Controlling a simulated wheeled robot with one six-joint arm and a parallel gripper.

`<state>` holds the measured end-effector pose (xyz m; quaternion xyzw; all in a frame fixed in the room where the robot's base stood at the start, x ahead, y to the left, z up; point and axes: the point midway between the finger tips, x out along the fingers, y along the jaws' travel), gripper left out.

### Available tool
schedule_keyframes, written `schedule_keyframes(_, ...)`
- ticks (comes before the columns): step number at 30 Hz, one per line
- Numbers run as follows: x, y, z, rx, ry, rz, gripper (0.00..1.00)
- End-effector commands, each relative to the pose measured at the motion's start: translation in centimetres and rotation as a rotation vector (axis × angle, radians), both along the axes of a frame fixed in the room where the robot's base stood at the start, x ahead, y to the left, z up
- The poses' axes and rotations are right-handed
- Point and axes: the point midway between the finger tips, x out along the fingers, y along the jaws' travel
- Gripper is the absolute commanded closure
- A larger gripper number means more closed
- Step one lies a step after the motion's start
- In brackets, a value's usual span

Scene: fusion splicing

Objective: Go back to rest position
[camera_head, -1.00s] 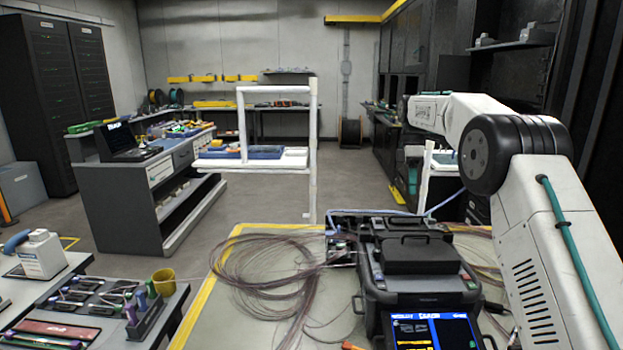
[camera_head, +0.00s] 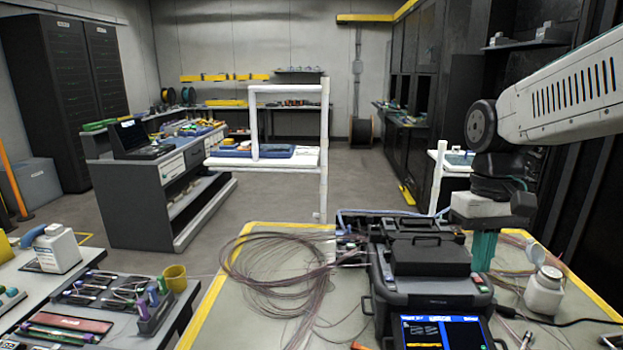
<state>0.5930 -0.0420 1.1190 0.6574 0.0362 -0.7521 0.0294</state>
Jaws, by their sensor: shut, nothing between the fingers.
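My arm comes in from the right edge and bends down at a dark joint. My gripper (camera_head: 483,262) hangs from it, pointing down, with teal fingers that are shut and hold nothing. It is just right of the black fusion splicer (camera_head: 432,258) on the light worktable (camera_head: 240,290); I cannot tell the exact gap between them. The splicer's screen (camera_head: 438,332) is lit at the bottom of the view.
Loose fibre coils (camera_head: 268,275) lie left of the splicer. A white bottle (camera_head: 544,291) stands right of my gripper. A tool bench (camera_head: 110,312) with a yellow cup (camera_head: 175,278) is at the left. A white-framed cart (camera_head: 323,185) stands behind the table, with open floor around it.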

Motion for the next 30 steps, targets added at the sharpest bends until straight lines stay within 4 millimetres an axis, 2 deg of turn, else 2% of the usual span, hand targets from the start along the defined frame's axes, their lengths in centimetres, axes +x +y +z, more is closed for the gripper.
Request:
schedule_keyframes(1,-2.6,0.2,-0.2,-0.005,-0.020,-0.028,1.00)
schedule_keyframes(6,-9.7,0.6,-1.7,-0.014,-0.083,-0.101,1.00)
schedule_keyframes(9,-13.3,0.8,-2.7,-0.015,-0.121,-0.111,1.00)
schedule_keyframes(12,-15.8,0.9,-3.3,-0.013,-0.156,-0.105,1.00)
schedule_keyframes(16,-17.1,1.0,-2.9,-0.010,-0.210,-0.100,1.00)
schedule_keyframes(21,-17.3,1.1,-2.0,-0.008,-0.249,-0.097,1.00)
schedule_keyframes(30,-17.3,1.1,-2.0,-0.008,-0.249,-0.096,1.00)
